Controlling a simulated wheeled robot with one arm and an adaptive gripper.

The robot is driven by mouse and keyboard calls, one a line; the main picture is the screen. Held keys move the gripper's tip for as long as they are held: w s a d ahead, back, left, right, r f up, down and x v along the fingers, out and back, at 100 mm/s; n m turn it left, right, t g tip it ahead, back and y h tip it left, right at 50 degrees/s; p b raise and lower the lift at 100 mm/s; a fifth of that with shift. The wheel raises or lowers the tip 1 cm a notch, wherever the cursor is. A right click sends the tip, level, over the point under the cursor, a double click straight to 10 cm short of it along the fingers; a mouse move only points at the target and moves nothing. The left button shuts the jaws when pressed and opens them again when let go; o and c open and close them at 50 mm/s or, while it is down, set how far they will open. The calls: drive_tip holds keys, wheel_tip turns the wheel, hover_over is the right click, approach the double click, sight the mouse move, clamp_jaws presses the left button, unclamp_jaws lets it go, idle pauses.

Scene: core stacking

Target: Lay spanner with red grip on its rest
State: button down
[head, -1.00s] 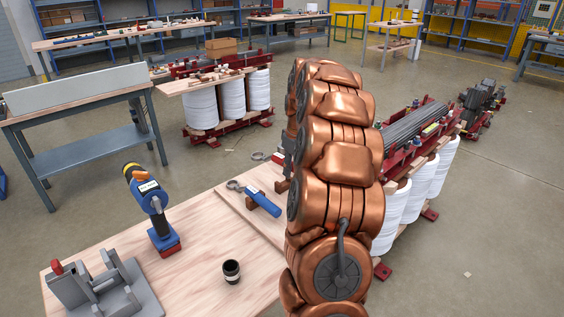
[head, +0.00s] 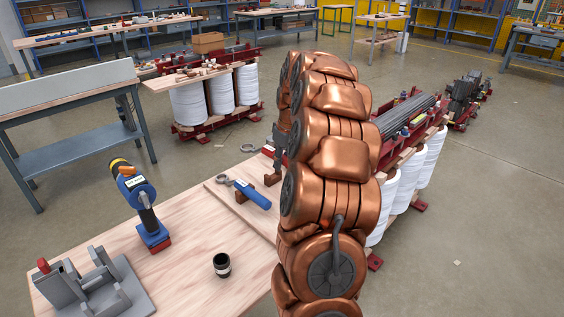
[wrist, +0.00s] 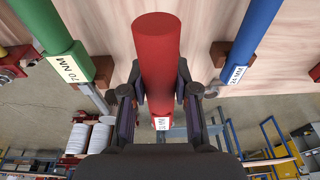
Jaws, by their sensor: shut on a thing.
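The spanner with the red grip (wrist: 160,50) is between the two dark fingers of my gripper (wrist: 160,88), which is shut on it. In the head view a grey spanner ring (head: 249,148) and a bit of red show just left of my gripper (head: 280,145); my arm hides the rest. A brown rest block (head: 273,179) stands on the board below the gripper, with nothing seen lying on it. Whether the spanner touches any rest cannot be told.
A blue-grip spanner (head: 252,194) lies on its rest; it also shows right in the wrist view (wrist: 250,42), with a green-grip spanner (wrist: 50,35) at left. A drill (head: 142,205), a black cup (head: 221,265) and a grey fixture (head: 95,285) stand on the bench.

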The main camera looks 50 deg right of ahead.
drive_tip(key=shift+s+f+b, duration=0.1)
drive_tip(key=shift+f+b, duration=1)
drive_tip(key=shift+f, duration=2.25)
drive_tip(key=c, duration=0.8)
unclamp_jaws()
drive_tip(key=r, duration=0.4)
drive_tip(key=s+r, duration=0.1)
drive_tip(key=r, duration=0.3)
drive_tip(key=s+r, duration=0.1)
drive_tip(key=r, duration=0.2)
drive_tip(key=shift+s+r, duration=0.2)
drive_tip(key=shift+r, duration=0.2)
